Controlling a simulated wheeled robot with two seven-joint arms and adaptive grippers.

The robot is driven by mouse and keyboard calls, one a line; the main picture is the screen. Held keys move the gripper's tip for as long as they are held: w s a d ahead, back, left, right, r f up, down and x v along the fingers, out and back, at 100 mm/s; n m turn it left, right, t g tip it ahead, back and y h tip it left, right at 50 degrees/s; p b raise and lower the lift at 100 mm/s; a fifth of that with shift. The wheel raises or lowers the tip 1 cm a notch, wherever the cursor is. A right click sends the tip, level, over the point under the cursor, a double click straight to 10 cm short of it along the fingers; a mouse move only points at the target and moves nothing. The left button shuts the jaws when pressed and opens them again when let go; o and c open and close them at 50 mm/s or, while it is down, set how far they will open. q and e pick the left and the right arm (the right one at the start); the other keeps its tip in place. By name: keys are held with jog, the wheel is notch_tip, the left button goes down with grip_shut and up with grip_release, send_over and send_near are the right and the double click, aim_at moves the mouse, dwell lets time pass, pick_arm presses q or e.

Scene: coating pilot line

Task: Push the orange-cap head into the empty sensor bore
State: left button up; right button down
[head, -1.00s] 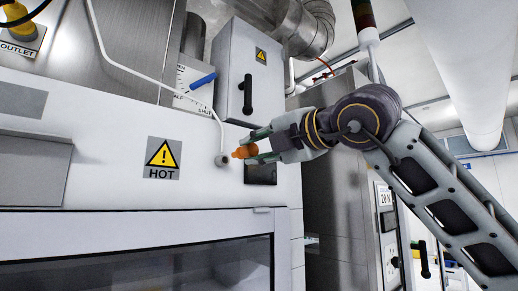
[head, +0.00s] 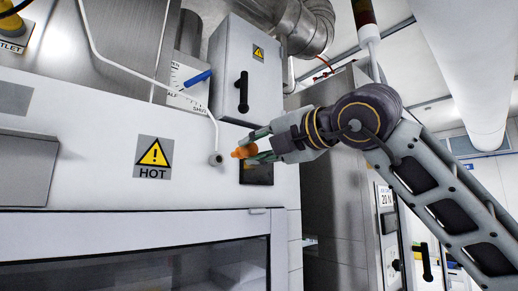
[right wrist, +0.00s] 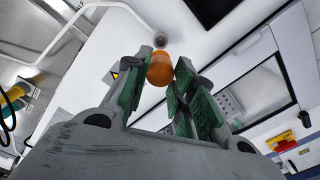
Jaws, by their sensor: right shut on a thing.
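My right gripper (head: 260,145) is shut on the orange-cap head (head: 243,152) in front of the white oven panel (head: 100,180). In the right wrist view, the orange cap (right wrist: 160,69) sits between the green-padded fingertips (right wrist: 160,78). A round grey fitting (head: 216,158), where a white conduit ends on the panel, lies just left of the cap. It also shows just beyond the cap in the right wrist view (right wrist: 160,40). The cap appears apart from it. I cannot tell whether this fitting is the empty bore. My left gripper is out of view.
A dark display (head: 257,173) sits behind and below the gripper. A grey box with a black handle (head: 243,92) and a blue lever (head: 198,79) are above. A HOT sign (head: 153,157) is at left. The panel between sign and fitting is clear.

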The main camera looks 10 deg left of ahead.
aim_at(243, 152)
jog(key=shift+w+d, duration=0.1)
jog(key=shift+w, duration=0.05)
dwell(0.3)
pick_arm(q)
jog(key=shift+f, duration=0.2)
pick_arm(e)
jog(key=shift+b, duration=0.35)
jog(key=shift+w+a, duration=0.3)
jog(key=shift+a, duration=0.2)
jog(key=shift+p+x, duration=0.35)
jog(key=shift+x, duration=1.4)
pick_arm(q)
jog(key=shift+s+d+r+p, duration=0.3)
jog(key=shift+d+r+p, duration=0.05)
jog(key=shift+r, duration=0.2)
pick_arm(e)
jog(key=shift+w+a, duration=0.35)
jog(key=shift+a, duration=0.05)
